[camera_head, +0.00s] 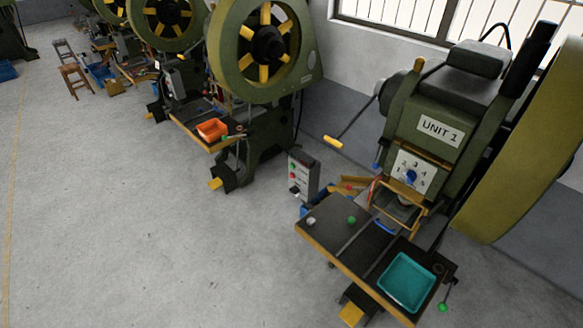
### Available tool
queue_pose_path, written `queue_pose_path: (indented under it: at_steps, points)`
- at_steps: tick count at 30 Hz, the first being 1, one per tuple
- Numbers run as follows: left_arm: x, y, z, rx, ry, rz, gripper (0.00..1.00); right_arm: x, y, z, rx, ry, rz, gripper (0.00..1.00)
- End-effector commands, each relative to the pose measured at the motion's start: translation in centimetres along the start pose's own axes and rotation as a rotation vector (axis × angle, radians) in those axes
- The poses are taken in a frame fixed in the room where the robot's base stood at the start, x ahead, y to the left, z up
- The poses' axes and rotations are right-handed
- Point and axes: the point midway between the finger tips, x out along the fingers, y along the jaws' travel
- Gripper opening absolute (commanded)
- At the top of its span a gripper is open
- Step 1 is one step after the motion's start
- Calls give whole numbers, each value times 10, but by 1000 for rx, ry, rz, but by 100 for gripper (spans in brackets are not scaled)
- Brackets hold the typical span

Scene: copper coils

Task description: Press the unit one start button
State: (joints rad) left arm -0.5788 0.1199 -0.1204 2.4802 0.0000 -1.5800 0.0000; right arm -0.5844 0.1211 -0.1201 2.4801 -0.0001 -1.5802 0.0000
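The unit one machine (425,110) is a green press at the right, with a white "UNIT 1" label (438,131) on its front. Below the label is a white numbered dial panel (413,172) with a blue knob. A grey control box (303,175) with small coloured buttons stands at the left of its worktable (345,240). A green button (351,220) and a grey round one (311,221) sit on the worktable. No button carries a readable start label. Neither of my grippers is in view.
A teal tray (407,281) sits on the right of the worktable. A yellow-ended lever (333,141) sticks out left of the machine. A second press with an orange tray (212,129) stands left of it. Wooden stools (75,80) stand far left. The grey floor (130,240) at front left is clear.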

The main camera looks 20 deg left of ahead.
Motion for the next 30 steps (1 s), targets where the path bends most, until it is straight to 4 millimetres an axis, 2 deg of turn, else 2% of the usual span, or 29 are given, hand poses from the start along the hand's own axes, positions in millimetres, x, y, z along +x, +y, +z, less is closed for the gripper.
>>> queue_pose_path:
  at_steps: [1, 6, 9, 30]
  points:
    - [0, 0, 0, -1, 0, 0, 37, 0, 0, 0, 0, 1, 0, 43]
    - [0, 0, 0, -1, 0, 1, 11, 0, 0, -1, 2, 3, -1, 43]
    - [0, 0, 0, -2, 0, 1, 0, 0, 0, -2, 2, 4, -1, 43]
    - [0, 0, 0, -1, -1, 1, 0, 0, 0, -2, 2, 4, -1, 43]
